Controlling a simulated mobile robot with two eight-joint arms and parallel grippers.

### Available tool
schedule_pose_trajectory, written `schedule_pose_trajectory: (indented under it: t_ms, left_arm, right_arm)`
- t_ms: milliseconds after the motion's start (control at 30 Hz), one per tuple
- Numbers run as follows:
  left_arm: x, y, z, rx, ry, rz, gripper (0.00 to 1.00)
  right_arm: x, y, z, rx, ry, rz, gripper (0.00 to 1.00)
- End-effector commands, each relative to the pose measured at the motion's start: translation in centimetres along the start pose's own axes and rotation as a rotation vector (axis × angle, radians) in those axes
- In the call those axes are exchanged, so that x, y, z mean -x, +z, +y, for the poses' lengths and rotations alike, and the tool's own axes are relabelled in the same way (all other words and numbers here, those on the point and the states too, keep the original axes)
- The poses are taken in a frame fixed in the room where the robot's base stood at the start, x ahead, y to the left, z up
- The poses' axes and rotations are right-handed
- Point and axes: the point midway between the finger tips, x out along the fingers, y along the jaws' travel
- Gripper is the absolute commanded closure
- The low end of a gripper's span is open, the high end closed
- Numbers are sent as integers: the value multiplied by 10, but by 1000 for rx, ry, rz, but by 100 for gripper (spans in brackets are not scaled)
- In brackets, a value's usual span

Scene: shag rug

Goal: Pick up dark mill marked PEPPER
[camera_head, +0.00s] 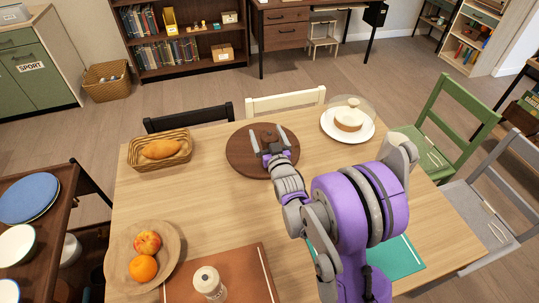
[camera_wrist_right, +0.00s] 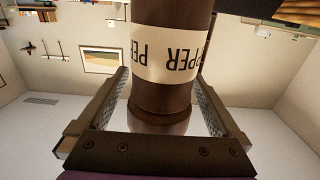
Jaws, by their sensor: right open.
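The dark brown mill (camera_head: 268,136) stands on a round dark wooden board (camera_head: 238,158) on the table. In the right wrist view the mill (camera_wrist_right: 164,97) fills the middle and appears upside down, with a cream label reading PEPPER, partly cut by its curve. My right gripper (camera_head: 268,140) reaches over the board with its fingers either side of the mill. In the wrist view my right gripper (camera_wrist_right: 168,100) is open, with gaps between both fingers and the mill. My left gripper is not in view.
A bread basket (camera_head: 132,158) stands left of the board and a glass-domed cake plate (camera_head: 330,136) right. A fruit bowl (camera_head: 116,255) and a white-topped shaker (camera_head: 208,281) are nearer me. Chairs surround the table. Bare tabletop (camera_head: 215,215) lies in front of the board.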

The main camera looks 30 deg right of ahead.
Motion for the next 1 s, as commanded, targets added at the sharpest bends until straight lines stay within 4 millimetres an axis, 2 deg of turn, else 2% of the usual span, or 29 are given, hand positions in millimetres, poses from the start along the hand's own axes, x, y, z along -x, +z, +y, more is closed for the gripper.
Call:
schedule_pose_trajectory:
  t_ms: [133, 667, 700, 1000]
  left_arm:
    - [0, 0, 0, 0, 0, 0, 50]
    - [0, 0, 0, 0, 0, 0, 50]
    - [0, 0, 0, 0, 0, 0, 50]
    - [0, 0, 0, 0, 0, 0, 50]
  right_arm:
    - [1, 0, 0, 0, 0, 0, 2]
    - [1, 0, 0, 0, 0, 0, 97]
    - [1, 0, 0, 0, 0, 0, 100]
    - [1, 0, 0, 0, 0, 0, 100]
